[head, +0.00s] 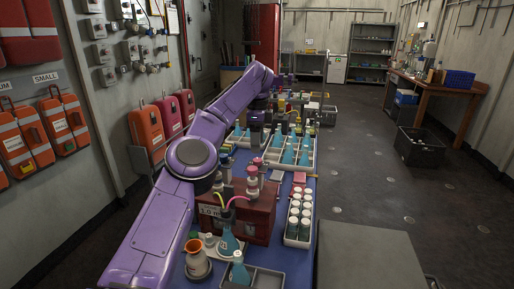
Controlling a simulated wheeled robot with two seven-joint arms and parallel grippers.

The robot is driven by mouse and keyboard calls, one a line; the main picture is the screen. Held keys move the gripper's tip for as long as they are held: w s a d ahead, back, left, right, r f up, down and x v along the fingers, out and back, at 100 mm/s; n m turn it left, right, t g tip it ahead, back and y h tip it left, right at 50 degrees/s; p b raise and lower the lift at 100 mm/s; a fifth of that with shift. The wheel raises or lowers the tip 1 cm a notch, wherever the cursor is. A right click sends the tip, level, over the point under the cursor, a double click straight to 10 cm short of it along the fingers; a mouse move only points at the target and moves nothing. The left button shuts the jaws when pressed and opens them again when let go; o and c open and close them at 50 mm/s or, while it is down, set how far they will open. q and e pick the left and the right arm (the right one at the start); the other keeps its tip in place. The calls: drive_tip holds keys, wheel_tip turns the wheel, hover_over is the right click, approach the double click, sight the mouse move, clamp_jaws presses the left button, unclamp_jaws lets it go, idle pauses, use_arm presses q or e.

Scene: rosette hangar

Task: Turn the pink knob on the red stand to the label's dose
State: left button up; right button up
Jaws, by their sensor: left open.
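The dark red stand (257,220) sits on the blue table in the foreground. A white label (212,211) on its front reads "1.0 m"; the rest is too small to read. Pink parts stand on its top, and the upper one looks like the pink knob (252,170); its setting cannot be read. A pink tube curves from the stand toward a blue flask (228,242). My purple left arm reaches over the table, and its open left gripper (258,122) hangs beyond the stand, apart from the knob. My right gripper is out of view.
A white rack of white-capped bottles (292,235) stands right of the stand. Trays of blue flasks (298,152) lie behind it. An orange-white jug (197,260) is in front. The floor at right is clear around a dark crate (420,148).

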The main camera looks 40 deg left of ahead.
sight(257, 160)
use_arm(q)
wheel_tip(257, 160, up, 4)
drive_tip(key=shift+r+p, duration=0.25)
drive_tip(key=shift+p, duration=0.85)
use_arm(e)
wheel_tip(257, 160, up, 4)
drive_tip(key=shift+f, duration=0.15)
